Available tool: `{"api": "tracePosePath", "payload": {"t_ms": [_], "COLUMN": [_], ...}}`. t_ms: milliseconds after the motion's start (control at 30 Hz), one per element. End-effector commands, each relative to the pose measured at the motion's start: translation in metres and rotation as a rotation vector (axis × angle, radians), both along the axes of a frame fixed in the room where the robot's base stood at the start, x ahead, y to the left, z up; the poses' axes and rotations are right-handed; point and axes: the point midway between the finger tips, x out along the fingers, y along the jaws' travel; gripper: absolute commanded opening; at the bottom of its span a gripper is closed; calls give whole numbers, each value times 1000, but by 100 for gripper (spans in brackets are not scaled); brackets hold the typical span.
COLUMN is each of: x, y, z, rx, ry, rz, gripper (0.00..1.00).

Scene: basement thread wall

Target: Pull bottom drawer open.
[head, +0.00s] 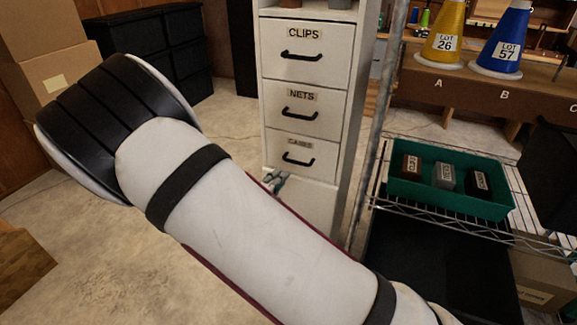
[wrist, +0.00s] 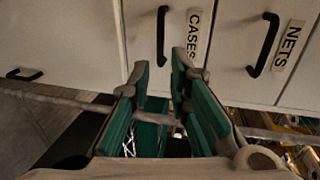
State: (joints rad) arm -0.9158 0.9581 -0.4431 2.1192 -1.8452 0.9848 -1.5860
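The white cabinet (head: 353,120) has drawers labelled CLIPS, NETS and CASES. The lowest labelled one, the CASES drawer (head: 322,151), looks shut, with a black bar handle (head: 298,161). My gripper (head: 275,181) is mostly hidden by my arm in the head view and shows just below and left of that handle. In the wrist view, my gripper (wrist: 160,72) has its green-padded fingers apart with nothing between them. The CASES handle (wrist: 161,36) lies beyond the fingertips, roughly in line with the gap, and appears apart from them.
The NETS handle (wrist: 264,45) is to the right in the wrist view. Another dark handle (wrist: 24,74) sits on the panel at left. A wire shelf (head: 400,207) with a green bin (head: 440,195) stands right of the cabinet. Floor (head: 215,130) left of the cabinet is clear.

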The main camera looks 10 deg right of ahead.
Motion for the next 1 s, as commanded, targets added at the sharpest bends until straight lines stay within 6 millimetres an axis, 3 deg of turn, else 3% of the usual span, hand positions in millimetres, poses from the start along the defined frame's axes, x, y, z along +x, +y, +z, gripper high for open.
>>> {"api": "tracePosePath", "payload": {"t_ms": [600,1000], "x": [84,106], "y": [-64,-78], "z": [-23,-27], "rx": [4,5], "ry": [-3,-2], "rz": [-7,-4], "gripper": [18,18]}}
